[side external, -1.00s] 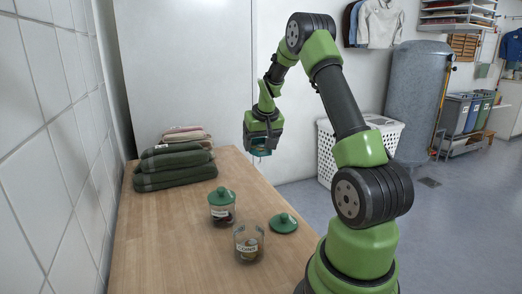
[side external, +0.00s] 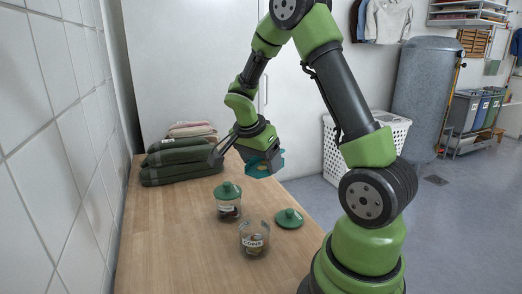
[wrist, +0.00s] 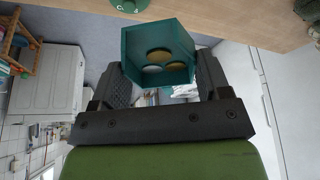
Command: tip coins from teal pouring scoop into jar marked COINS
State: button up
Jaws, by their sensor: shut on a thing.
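My gripper (side external: 262,148) is shut on the teal pouring scoop (side external: 268,164) and holds it in the air above the far right part of the table. In the wrist view the scoop (wrist: 128,50) sits between my two fingers, with a few round coins (wrist: 160,60) inside it, gold and silver toned. The jar marked COINS (side external: 255,241) stands upright and open on the table, with some contents low inside. The scoop is above and beyond this jar, apart from it. A green lid (side external: 289,218) lies on the table to the jar's right.
A second glass jar (side external: 228,206) with its green lid on stands just behind the COINS jar. A white laundry basket (side external: 370,150) stands on the floor beyond the table. The table's left front is clear.

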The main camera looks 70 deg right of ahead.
jog(key=s+a+m+g+y, duration=0.25)
jog(key=s+a+m, duration=0.3)
jog(key=m, duration=0.35)
jog(key=m+g+h, duration=0.2)
jog(key=g, duration=0.4)
send_over(268, 224)
jog(key=shift+t, duration=0.25)
notch_tip(268, 224, down, 6)
jog(key=shift+w+a+r+g+h, duration=0.15)
jog(key=shift+w+g+h, duration=0.25)
jog(key=shift+g, duration=0.6)
jog(key=shift+w+a+g+h, duration=0.15)
jog(key=shift+w+g, duration=0.3)
jog(key=shift+g, duration=0.55)
notch_tip(268, 224, up, 4)
jog(key=t+y, duration=0.1)
jog(key=t, duration=0.3)
jog(key=t+y, duration=0.2)
jog(key=t, duration=0.3)
